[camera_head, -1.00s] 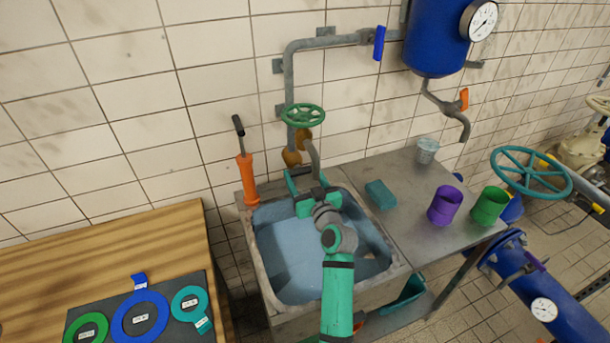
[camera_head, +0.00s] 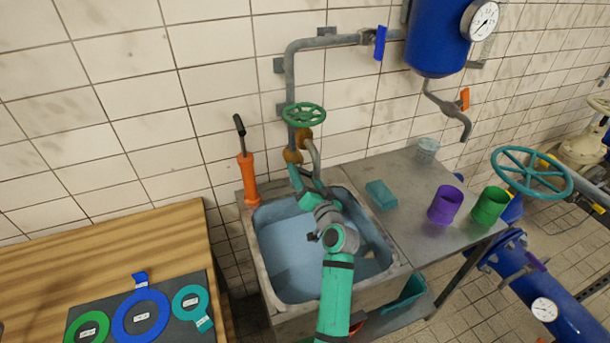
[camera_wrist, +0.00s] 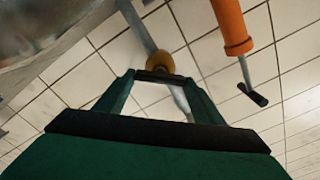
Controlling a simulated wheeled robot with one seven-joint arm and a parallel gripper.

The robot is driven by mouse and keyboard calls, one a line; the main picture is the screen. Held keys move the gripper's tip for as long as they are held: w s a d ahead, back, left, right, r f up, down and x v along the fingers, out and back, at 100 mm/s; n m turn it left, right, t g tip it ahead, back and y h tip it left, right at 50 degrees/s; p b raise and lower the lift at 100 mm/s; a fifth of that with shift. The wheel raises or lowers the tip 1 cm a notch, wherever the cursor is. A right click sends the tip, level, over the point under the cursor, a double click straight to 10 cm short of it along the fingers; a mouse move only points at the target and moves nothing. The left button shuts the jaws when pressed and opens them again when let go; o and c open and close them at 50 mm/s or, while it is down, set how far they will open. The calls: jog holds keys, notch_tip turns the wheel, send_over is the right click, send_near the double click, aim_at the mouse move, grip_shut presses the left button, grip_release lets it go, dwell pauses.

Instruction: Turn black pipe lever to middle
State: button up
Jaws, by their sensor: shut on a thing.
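A grey pipe (camera_head: 289,85) comes down the tiled wall to brass-coloured fittings (camera_head: 293,156) and a curved spout (camera_head: 315,155) behind the sink. My gripper (camera_head: 307,178) is at this spout, just below the fittings, tilted. In the wrist view its green fingers (camera_wrist: 160,78) close in on a dark bar (camera_wrist: 158,76) just below a brass ball fitting (camera_wrist: 160,62).
A green handwheel (camera_head: 303,114) sits just above the fittings. An orange tube with a black handle (camera_head: 248,178) stands left of the sink (camera_head: 262,262). A teal block (camera_head: 381,195), a purple cup (camera_head: 445,205) and a green cup (camera_head: 490,206) are on the counter to the right.

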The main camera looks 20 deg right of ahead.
jog(key=shift+d+m, duration=0.1)
jog(key=shift+m, duration=0.3)
jog(key=shift+w, duration=0.15)
jog(key=shift+d+m, duration=0.25)
jog(key=shift+m, duration=0.05)
jog(key=shift+a, duration=0.1)
jog(key=o, duration=1.1)
jog(key=shift+c, duration=0.2)
jog(key=shift+a, duration=0.15)
jog(key=shift+a, duration=0.1)
